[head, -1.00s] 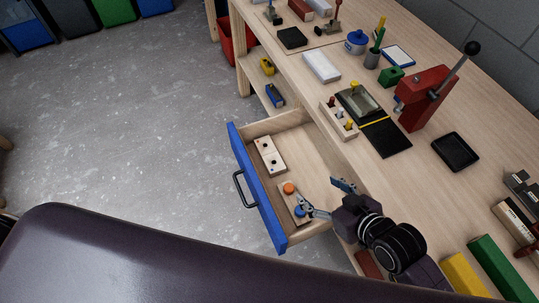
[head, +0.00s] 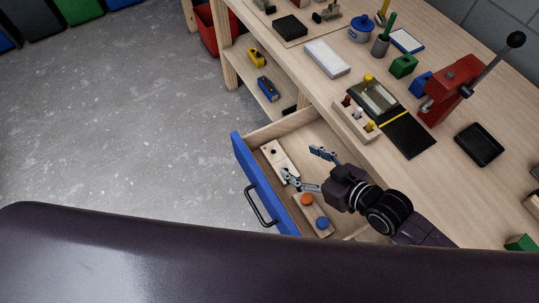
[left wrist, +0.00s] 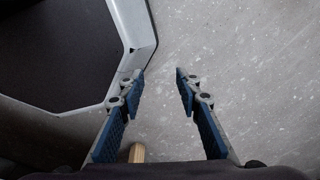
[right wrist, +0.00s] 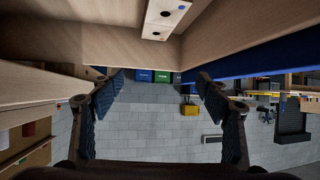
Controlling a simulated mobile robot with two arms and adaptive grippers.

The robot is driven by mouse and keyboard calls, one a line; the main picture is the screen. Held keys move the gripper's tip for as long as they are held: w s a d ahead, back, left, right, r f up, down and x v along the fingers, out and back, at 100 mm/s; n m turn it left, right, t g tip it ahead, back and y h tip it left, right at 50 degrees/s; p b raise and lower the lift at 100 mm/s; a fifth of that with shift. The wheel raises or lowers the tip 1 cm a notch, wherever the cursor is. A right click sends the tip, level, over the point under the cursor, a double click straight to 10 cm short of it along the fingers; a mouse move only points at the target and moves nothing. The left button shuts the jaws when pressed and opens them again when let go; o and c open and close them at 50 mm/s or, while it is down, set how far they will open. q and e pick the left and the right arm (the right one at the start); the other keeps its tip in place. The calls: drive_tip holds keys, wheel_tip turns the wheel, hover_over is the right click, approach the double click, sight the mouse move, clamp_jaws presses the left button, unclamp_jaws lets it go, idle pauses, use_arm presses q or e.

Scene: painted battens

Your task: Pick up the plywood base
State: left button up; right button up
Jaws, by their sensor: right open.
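In the open drawer lies a pale plywood base (head: 271,150) with dark holes, near the drawer's far left corner. It also shows at the top of the right wrist view (right wrist: 160,24). A second pale wooden piece (head: 325,231) with an orange and a blue round knob lies nearer in the drawer. My right gripper (head: 303,165) is open and empty over the drawer, just right of the holed base. One finger overlaps the base's near end in the head view; contact cannot be told. My left gripper (left wrist: 160,74) is open and empty above the grey floor.
The drawer's blue front (head: 258,185) with a black handle and its wooden walls surround the pieces. The workbench top (head: 440,95) above holds a red lever press (head: 447,92), a black tray (head: 480,145) and a block with coloured pegs (head: 355,120).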

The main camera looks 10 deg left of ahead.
drive_tip(key=b, duration=0.6)
approach(280, 162)
drive_tip(key=shift+w+a+r, duration=0.15)
drive_tip(key=shift+w+a, duration=0.2)
drive_tip(key=shift+a, duration=0.1)
drive_tip(key=shift+f+x, duration=0.15)
drive_tip(key=shift+x, duration=1.9)
drive_tip(key=shift+f+x, duration=0.15)
drive_tip(key=shift+x, duration=1.85)
drive_tip(key=shift+s+d, duration=0.1)
drive_tip(key=shift+d, duration=0.1)
drive_tip(key=shift+c, duration=0.4)
drive_tip(key=c, duration=1.3)
